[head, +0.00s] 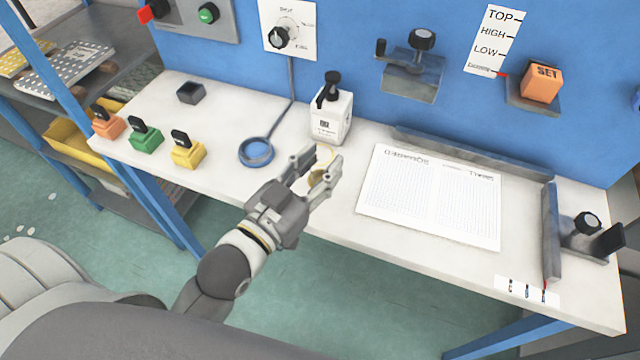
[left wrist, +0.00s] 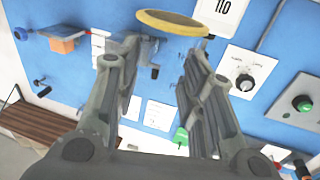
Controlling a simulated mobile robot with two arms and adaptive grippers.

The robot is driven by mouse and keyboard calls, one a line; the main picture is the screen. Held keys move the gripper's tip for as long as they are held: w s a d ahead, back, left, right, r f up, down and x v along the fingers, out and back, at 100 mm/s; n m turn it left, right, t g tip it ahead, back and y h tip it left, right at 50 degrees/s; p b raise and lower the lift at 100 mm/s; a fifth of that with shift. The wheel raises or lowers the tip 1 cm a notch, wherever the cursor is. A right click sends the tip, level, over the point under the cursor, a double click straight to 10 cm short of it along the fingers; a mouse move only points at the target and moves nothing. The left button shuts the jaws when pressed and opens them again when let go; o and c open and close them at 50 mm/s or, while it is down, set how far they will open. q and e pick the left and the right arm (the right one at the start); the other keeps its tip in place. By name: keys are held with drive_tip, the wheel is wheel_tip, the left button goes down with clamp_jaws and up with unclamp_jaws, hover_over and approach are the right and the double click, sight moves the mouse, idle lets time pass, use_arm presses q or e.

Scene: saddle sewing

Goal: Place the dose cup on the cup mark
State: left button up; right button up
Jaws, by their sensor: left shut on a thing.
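My left gripper (head: 319,162) is over the white bench, just in front of the white pump bottle (head: 331,112). It is shut on the dose cup (head: 317,178), a small tan thing mostly hidden by the fingers. In the left wrist view the cup (left wrist: 172,22) shows as a yellow-rimmed round shape at the fingertips. A pale yellowish patch shows on the bench behind the fingers; I cannot tell if it is the cup mark. My right gripper is not in view.
Orange (head: 108,124), green (head: 146,138) and yellow (head: 187,151) blocks with dark handles stand at the left, near a small dark box (head: 190,92). A printed sheet (head: 430,195) lies to the right. Metal rails (head: 551,235) edge the right end. The blue panel (head: 360,50) stands behind.

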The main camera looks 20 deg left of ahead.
sight(319, 167)
use_arm(q)
drive_tip(key=w+f, duration=0.2)
drive_tip(key=f, duration=0.1)
drive_tip(key=shift+w+a, duration=0.35)
drive_tip(key=shift+a, duration=0.05)
drive_tip(key=shift+w+f, duration=0.15)
drive_tip(key=shift+f, duration=0.15)
wheel_tip(319, 167, down, 3)
drive_tip(key=shift+w+a+f, duration=0.1)
drive_tip(key=shift+w+f, duration=0.05)
drive_tip(key=shift+f, duration=0.05)
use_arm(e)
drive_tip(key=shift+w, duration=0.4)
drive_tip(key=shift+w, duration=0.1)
use_arm(q)
drive_tip(key=shift+f, duration=0.2)
drive_tip(key=o, duration=1)
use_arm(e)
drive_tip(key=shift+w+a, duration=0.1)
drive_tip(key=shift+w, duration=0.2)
use_arm(q)
drive_tip(key=shift+r, duration=0.2)
